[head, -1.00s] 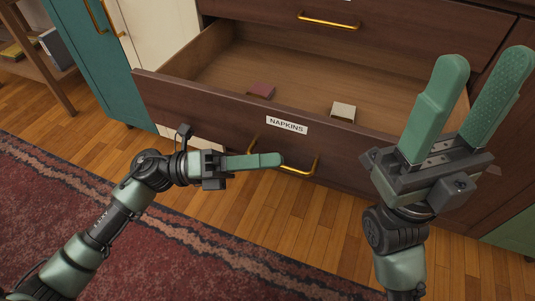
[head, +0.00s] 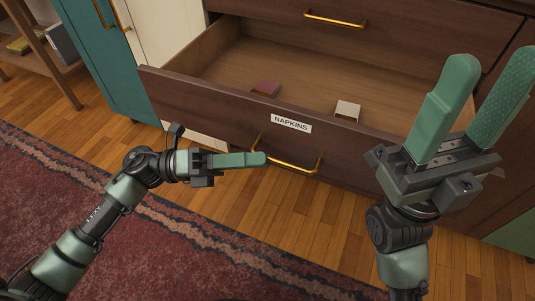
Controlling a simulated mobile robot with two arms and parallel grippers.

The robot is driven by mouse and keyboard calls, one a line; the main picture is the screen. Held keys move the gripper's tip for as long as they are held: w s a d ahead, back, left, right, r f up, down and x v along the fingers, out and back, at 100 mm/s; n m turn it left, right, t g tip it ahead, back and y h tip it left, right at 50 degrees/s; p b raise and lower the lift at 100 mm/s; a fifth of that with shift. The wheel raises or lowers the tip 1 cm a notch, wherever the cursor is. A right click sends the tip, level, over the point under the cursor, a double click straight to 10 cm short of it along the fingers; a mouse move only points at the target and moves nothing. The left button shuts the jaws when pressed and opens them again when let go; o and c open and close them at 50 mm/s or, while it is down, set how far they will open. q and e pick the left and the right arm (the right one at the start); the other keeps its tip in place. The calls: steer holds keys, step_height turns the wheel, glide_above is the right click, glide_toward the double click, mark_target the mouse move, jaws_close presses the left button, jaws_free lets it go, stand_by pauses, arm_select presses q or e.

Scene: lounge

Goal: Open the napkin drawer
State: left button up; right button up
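The napkin drawer (head: 225,112) is a dark brown drawer with a white NAPKINS label (head: 291,124). It is pulled well out, showing its wooden inside. Its gold bar handle (head: 295,167) is on the front below the label. My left gripper (head: 260,159) points right, with its fingertip at the handle's left end in the picture. It is seen edge-on, so one finger shows and I cannot tell its opening or any contact. My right gripper (head: 492,65) is open and empty, fingers up, in front of the drawer's right end.
A dark red block (head: 266,88) and a cream block (head: 347,110) lie in the drawer. A closed drawer with a gold handle (head: 335,19) is above. A teal cabinet door (head: 97,60) stands left. A red rug (head: 60,190) covers the floor at lower left; bare wood floor lies between.

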arm_select(q)
steer(key=v, duration=0.4)
steer(key=shift+a, duration=0.35)
steer(key=shift+s+f, duration=0.1)
